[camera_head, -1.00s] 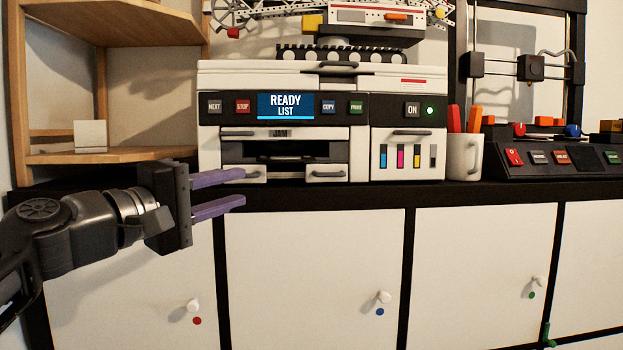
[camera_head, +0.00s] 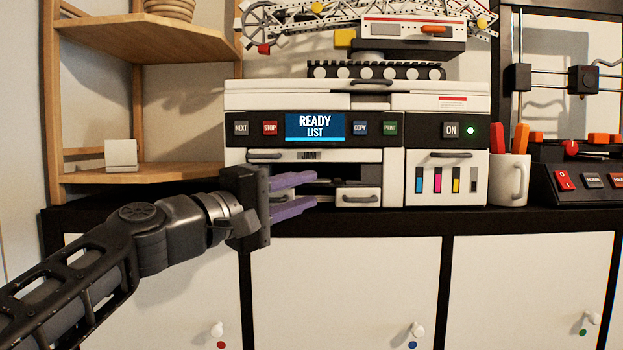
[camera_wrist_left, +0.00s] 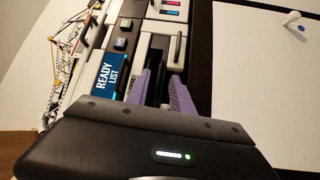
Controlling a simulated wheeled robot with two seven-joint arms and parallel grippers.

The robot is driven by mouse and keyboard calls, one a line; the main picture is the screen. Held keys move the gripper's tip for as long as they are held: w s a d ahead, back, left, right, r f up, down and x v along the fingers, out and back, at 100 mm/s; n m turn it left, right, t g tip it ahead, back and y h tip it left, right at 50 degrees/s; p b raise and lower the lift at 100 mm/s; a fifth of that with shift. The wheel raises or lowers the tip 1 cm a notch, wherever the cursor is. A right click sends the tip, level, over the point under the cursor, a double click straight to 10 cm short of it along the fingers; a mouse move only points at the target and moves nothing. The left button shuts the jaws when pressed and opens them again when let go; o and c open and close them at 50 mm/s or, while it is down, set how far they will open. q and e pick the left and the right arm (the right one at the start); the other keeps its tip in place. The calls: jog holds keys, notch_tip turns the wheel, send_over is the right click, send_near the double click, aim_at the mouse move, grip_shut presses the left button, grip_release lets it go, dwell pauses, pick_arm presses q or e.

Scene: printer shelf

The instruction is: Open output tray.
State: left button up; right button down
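The white printer (camera_head: 395,165) stands on the black-topped cabinet, with a "READY LIST" screen. Below its "JAM" panel is a dark opening. A low white front with a grey handle (camera_head: 358,198) shows at the right below this opening; the left part is hidden behind my gripper. I cannot tell whether the output tray is shut. My left gripper (camera_head: 314,189) is open, its purple fingers one above the other, in front of the printer's lower left. In the left wrist view its fingers (camera_wrist_left: 160,78) are apart with nothing held, close to the handled front (camera_wrist_left: 170,45). My right gripper is out of view.
A wooden shelf (camera_head: 130,172) stands at the left, close to my left gripper. A white mug (camera_head: 508,180) with pens and a black control box (camera_head: 575,178) stand right of the printer. A toy crane vehicle (camera_head: 410,45) sits on top. White cabinet doors (camera_head: 345,290) are below.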

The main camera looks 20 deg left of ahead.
pick_arm(q)
jog(key=shift+x, duration=1.2)
grip_shut()
dwell(0.6)
